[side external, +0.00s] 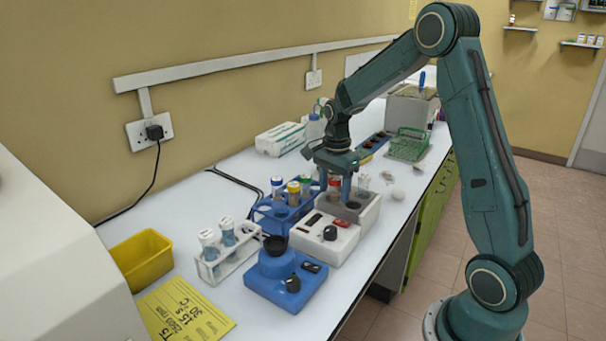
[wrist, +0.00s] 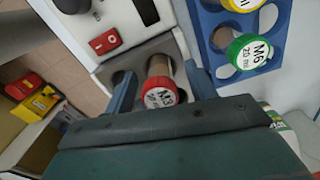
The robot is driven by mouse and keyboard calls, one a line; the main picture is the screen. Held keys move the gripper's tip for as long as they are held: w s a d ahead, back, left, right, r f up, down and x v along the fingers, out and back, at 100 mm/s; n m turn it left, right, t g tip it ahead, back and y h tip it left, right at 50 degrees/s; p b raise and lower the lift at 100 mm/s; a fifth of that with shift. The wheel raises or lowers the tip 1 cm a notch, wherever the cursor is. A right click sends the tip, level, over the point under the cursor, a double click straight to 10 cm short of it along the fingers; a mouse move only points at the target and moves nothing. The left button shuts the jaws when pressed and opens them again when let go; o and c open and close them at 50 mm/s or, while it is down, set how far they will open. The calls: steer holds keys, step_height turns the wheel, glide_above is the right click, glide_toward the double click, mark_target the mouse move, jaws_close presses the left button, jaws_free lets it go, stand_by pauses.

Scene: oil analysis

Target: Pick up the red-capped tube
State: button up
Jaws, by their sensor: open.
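The red-capped tube (wrist: 160,93) stands in a hole of the grey block (wrist: 148,52) on a white device, its cap marked M3 facing the wrist camera. In the side external view the red cap (side external: 334,181) shows partly, between my gripper's fingers. My gripper (wrist: 158,75) points down over the block, with one finger on each side of the tube. The fingers are open, with a gap visible on both sides of the cap. In the side external view my gripper (side external: 340,184) hides much of the tube.
A blue rack (side external: 268,226) with several capped tubes stands close beside the block; its green-capped tube (wrist: 248,52) is near one finger. The white device (side external: 322,240) has a black knob. A blue device (side external: 285,285) and white tube rack (side external: 232,262) stand nearer the camera.

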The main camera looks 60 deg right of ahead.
steer(key=c, duration=1.1)
steer(key=shift+o, duration=0.2)
steer(key=shift+r, duration=0.15)
step_height(320, 180, up, 20)
